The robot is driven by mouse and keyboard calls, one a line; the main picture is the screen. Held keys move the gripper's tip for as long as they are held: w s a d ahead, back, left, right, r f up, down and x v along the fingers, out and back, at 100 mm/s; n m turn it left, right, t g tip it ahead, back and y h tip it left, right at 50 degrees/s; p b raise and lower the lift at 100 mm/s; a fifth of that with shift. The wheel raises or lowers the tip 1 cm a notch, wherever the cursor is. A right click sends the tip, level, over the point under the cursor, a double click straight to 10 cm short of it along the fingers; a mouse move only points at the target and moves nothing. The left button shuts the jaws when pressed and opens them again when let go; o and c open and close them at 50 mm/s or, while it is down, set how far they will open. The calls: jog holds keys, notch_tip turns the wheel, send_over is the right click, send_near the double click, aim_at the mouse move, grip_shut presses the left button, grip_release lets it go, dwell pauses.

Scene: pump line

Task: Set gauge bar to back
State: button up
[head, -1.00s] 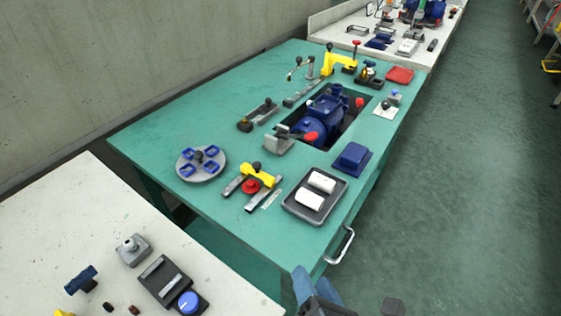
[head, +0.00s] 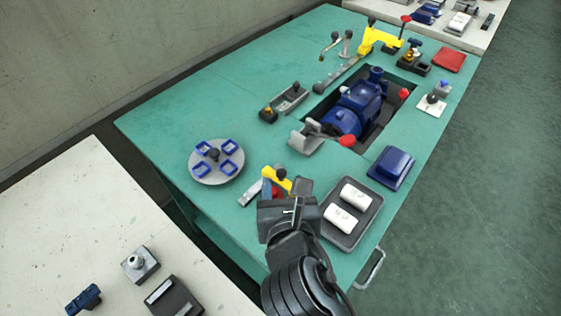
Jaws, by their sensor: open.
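The gauge bar looks to be the yellow bar (head: 272,177) with a black knob (head: 282,173), lying across short grey rails (head: 249,194) near the front of the green table. A red knob (head: 276,192) sits just in front of it, partly covered. My gripper (head: 285,188) is open over the front of this fixture, one finger on each side of the red knob in the picture. I cannot tell whether it touches the bar. My gripper hides the right rail and the fixture's front.
A grey tray (head: 368,225) with white blocks lies close to the right of my gripper. A round plate (head: 216,176) with blue frames is to the left. A clamp with a red-tipped lever (head: 347,141) and a blue pump (head: 357,105) stand behind.

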aim_at(282, 175)
jog(key=x, duration=0.6)
grip_shut()
dwell(0.4)
